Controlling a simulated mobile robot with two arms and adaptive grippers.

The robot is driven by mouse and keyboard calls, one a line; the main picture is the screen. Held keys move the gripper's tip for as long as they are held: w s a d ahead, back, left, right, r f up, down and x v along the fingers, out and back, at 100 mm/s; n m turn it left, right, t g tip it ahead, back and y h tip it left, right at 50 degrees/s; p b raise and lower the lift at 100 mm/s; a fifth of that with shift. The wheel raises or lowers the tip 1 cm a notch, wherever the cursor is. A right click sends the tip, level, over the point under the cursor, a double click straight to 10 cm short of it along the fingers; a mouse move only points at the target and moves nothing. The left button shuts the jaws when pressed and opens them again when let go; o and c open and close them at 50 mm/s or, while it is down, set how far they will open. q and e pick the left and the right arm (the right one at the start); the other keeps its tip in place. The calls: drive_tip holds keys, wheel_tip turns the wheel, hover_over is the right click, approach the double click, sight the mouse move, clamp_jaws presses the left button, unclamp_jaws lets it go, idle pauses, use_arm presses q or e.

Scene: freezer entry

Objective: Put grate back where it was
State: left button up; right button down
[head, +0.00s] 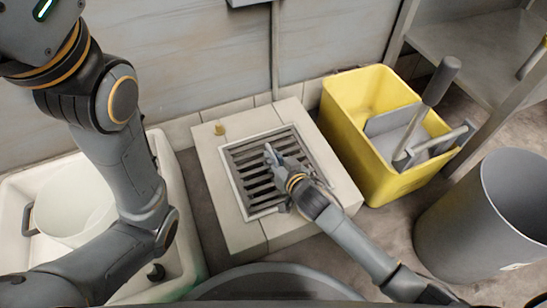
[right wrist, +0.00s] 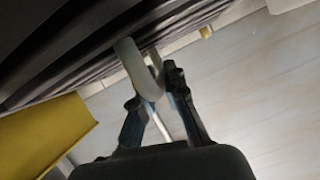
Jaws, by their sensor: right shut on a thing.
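The grate (head: 250,180) is a dark metal panel with parallel slots. In the head view it lies over the pale square frame (head: 239,194) in the top of a tiled block. I cannot tell whether it sits flush or slightly raised. My right gripper (head: 277,160) is over the grate, shut on a pale curved piece that looks like its handle. In the right wrist view the gripper (right wrist: 164,88) closes around this handle (right wrist: 135,66), with the grate's dark bars (right wrist: 75,45) at upper left. My left arm crosses the left side; its gripper is not visible.
The tiled block (head: 213,160) has a small yellowish object (head: 220,129) on its back left corner. A yellow mop bucket (head: 345,130) stands right, a grey bin (head: 450,225) farther right. A white sink (head: 180,200) with a white bucket (head: 75,200) is left. A wall closes the back.

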drive_tip(key=c, duration=1.8)
unclamp_jaws()
drive_tip(key=shift+f, duration=0.2)
drive_tip(key=o, duration=0.4)
drive_tip(key=shift+r, duration=0.15)
